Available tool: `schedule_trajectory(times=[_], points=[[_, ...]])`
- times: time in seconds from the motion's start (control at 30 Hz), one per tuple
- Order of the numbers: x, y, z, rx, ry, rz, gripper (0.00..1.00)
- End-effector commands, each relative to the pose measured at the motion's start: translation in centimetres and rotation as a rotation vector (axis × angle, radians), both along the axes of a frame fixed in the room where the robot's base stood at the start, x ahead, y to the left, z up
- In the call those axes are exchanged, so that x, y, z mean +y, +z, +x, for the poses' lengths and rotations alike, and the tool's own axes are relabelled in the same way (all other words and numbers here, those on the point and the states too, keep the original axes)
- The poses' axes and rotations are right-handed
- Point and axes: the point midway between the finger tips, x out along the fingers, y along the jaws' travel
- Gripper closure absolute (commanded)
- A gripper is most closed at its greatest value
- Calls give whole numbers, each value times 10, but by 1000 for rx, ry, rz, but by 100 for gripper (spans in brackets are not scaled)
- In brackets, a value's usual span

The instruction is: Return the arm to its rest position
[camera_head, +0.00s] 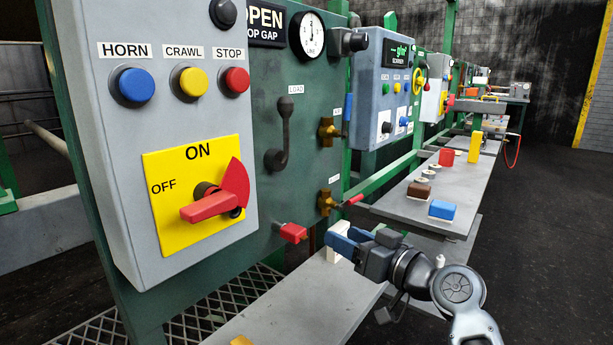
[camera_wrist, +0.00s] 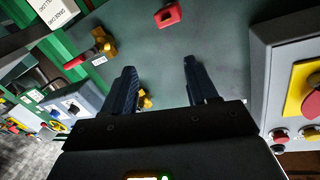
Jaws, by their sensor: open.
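My gripper (camera_head: 350,240) is at the end of my arm, in front of the lower part of the green panel (camera_head: 262,180). Its blue fingers are apart with nothing between them. In the wrist view my gripper (camera_wrist: 165,88) points at the green panel surface, and a red handle (camera_wrist: 168,15) lies beyond the fingertips. That red handle (camera_head: 292,232) shows left of my gripper in the head view. My arm extends from the lower right of the head view, over the edge of the grey shelf.
A grey control box (camera_head: 125,200) with a red rotary switch (camera_head: 215,200) stands at the left. Brass valves (camera_head: 328,200) are on the panel above my gripper. A shelf (camera_head: 400,207) with coloured blocks is behind my arm. The dark floor at the right is clear.

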Motion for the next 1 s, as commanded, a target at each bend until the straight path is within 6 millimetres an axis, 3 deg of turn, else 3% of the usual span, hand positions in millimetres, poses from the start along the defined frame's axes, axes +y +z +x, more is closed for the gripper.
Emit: schedule_trajectory(times=[0.03, 0.2, 0.5, 0.73, 1.0], points=[[-6, -22, -16, 33, -40, -2, 42], [-30, -80, -66, 105, -174, -18, 42], [-70, -145, -179, 191, -382, -65, 42], [-97, -159, -274, 219, -511, -117, 42], [-121, -137, -383, 216, -617, -188, 42]])
